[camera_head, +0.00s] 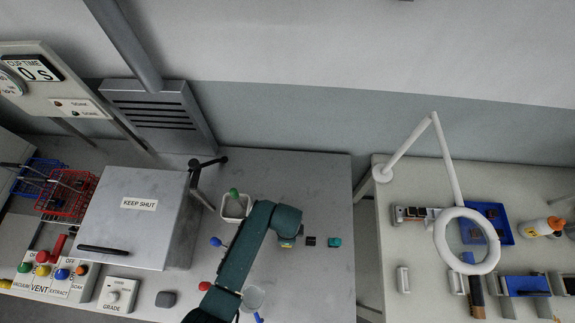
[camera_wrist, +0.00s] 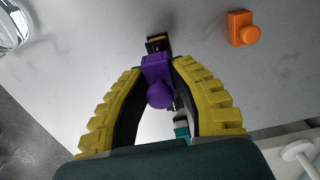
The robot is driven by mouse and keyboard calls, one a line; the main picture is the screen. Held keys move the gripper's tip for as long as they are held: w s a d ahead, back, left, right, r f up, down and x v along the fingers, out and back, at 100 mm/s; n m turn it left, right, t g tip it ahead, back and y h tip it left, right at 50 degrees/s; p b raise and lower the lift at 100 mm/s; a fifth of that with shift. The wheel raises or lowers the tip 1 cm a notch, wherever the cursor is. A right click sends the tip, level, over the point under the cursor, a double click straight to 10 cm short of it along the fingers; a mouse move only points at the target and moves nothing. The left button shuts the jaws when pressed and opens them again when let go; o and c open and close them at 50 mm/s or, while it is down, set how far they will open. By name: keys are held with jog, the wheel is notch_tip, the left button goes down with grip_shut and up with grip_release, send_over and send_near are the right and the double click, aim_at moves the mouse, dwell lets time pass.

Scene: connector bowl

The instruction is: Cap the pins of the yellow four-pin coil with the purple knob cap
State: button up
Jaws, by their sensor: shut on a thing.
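My gripper (camera_wrist: 157,80) has yellow padded fingers and is shut on the purple knob cap (camera_wrist: 160,92), whose round knob faces the wrist camera. Just beyond the cap's far end is a small dark block with a yellow band (camera_wrist: 157,43), likely the yellow coil. Its pins are not visible, and I cannot tell whether the cap touches it. In the head view my gripper (camera_head: 290,240) is low over the right part of the grey bench; the cap and the yellow-banded block cannot be made out there.
An orange knob cap (camera_wrist: 243,28) lies on the bench beside my gripper. A black block (camera_head: 310,241) and a teal piece (camera_head: 334,242) lie right of the gripper. A clear glass (camera_head: 253,298) and a white bin (camera_head: 236,207) stand nearby. The bench's right edge is close.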

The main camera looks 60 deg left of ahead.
jog(key=shift+f+b, duration=1.55)
jog(key=shift+f, duration=0.8)
jog(key=o, duration=0.8)
notch_tip(320, 180, up, 12)
